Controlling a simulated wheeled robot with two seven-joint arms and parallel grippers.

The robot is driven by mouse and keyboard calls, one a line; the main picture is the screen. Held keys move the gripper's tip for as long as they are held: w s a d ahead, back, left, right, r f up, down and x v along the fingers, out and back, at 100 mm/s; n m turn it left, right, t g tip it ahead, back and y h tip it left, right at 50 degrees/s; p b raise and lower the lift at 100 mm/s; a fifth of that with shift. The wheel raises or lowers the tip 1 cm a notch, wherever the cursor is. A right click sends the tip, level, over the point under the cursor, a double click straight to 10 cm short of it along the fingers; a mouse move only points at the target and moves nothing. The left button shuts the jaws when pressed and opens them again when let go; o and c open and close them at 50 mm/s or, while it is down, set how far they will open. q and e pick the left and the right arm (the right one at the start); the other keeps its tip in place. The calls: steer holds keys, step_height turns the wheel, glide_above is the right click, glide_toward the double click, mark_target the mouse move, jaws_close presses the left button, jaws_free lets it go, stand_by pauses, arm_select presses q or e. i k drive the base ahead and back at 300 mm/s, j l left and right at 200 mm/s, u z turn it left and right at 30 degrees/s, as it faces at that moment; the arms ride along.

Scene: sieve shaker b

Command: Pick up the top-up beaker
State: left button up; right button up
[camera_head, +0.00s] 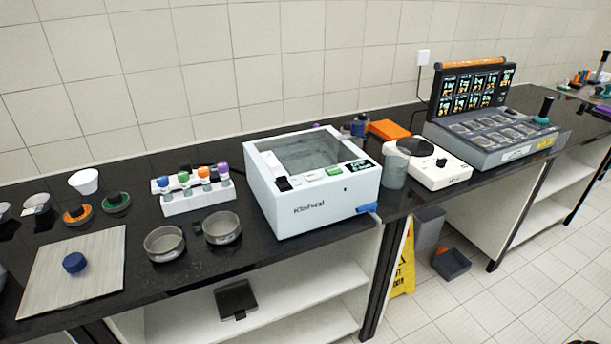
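A grey-green, translucent beaker (394,171) stands upright on the black counter, between the white boxy machine and the small white balance-like device. It is the only beaker-shaped vessel I can make out there, and I take it as the top-up beaker. Its contents cannot be made out. Neither of my grippers can be made out in the head view, and nothing is seen touching the beaker.
The white machine (311,203) stands close left of the beaker, a white device (444,173) close right. A grey case with raised lid (490,150) is farther right. Two round sieves (221,228), a tube rack (198,197) and a board (100,262) lie left.

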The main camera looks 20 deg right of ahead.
mark_target(395, 168)
steer(key=z, duration=1.35)
